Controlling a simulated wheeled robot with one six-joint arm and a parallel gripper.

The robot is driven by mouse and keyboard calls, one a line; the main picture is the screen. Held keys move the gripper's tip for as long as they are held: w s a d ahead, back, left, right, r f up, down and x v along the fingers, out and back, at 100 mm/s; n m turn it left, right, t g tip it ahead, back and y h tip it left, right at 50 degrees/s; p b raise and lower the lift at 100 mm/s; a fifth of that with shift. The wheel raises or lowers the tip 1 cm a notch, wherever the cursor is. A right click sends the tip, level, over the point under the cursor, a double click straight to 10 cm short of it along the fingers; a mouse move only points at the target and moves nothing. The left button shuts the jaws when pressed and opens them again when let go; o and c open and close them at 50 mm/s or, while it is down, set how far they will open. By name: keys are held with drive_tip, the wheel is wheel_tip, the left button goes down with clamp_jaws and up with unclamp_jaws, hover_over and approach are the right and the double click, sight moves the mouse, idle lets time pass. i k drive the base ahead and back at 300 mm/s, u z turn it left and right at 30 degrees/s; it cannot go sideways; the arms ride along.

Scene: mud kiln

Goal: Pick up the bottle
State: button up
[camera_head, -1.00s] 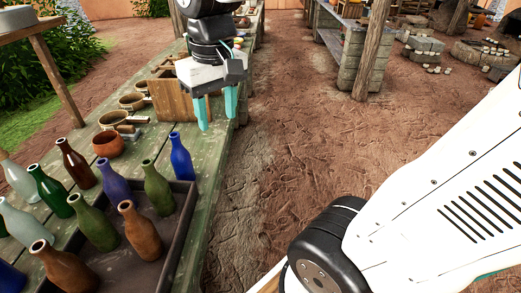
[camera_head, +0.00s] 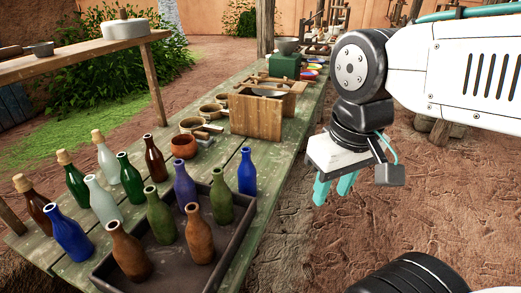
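Several bottles stand upright on the green plank table (camera_head: 290,120). A dark tray (camera_head: 228,248) holds brown bottles (camera_head: 199,238) (camera_head: 130,254) and green bottles (camera_head: 160,217) (camera_head: 221,200). A purple bottle (camera_head: 185,186) and a blue bottle (camera_head: 247,174) stand at its far side; I cannot tell whether they are inside. Left of the tray are another blue bottle (camera_head: 70,236), clear, green and brown bottles, some corked. The task does not say which bottle. My gripper (camera_head: 334,191) is open and empty, pointing down beyond the table's right edge, right of the bottles.
A reddish bowl (camera_head: 184,146), small pans (camera_head: 208,112) and a wooden box (camera_head: 256,116) stand farther back on the table. A raised wooden shelf (camera_head: 80,55) is at the left. Bare dirt ground (camera_head: 310,240) is open to the right.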

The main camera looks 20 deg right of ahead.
sight(246, 171)
drive_tip(key=k, duration=1.25)
drive_tip(key=z, duration=0.7)
drive_tip(key=i, duration=1.15)
drive_tip(key=z, duration=0.05)
